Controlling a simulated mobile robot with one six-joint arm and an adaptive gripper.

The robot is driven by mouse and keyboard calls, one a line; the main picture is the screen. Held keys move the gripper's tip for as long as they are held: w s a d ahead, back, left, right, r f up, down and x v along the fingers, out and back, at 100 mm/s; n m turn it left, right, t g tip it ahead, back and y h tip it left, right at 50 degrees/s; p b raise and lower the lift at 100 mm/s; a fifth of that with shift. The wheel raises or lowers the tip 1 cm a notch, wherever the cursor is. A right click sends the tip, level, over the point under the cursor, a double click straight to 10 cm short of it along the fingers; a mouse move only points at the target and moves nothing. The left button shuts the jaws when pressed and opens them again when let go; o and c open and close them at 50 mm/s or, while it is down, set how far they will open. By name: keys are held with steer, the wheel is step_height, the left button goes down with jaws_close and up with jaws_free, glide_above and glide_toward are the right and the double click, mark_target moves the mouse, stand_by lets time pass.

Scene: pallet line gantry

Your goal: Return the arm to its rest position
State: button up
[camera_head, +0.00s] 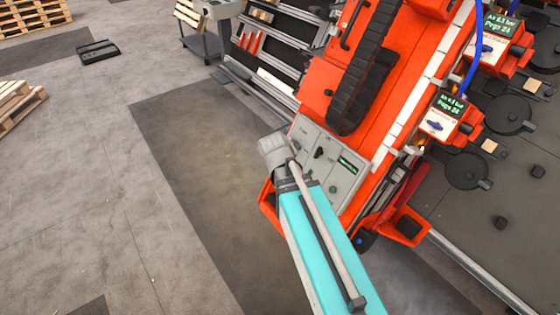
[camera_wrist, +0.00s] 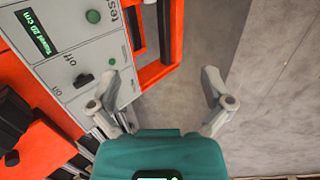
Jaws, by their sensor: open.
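My gripper (camera_wrist: 162,88) shows in the wrist view with its two grey fingers spread apart and nothing between them. It is beside a grey control panel (camera_wrist: 72,62) on an orange machine. The panel carries a black switch marked on and off, green buttons, the word "test" and a small lit display. The left finger overlaps the panel's edge in the picture; I cannot tell whether it touches. In the head view my teal arm (camera_head: 318,250) reaches up from the bottom to the panel (camera_head: 335,165). The fingers cannot be made out there.
The orange machine (camera_head: 318,84) fills the upper middle, with a black cable chain (camera_head: 362,75). Units with green displays (camera_head: 447,103) and round black discs stand at right. A rack (camera_head: 277,45) stands behind. Open floor (camera_head: 80,190) lies to the left, with wooden pallets (camera_head: 30,18) farther off.

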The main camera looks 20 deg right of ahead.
steer(key=s+a+r+m+y+p, duration=0.3)
steer(key=a+r+p, duration=0.1)
steer(key=r+p, duration=0.2)
steer(key=shift+s+a+m+g, duration=0.25)
steer(key=shift+s+m+g, duration=0.05)
steer(key=shift+s+m, duration=0.1)
stand_by(0.3)
steer(key=c, duration=0.6)
steer(key=shift+d, duration=0.15)
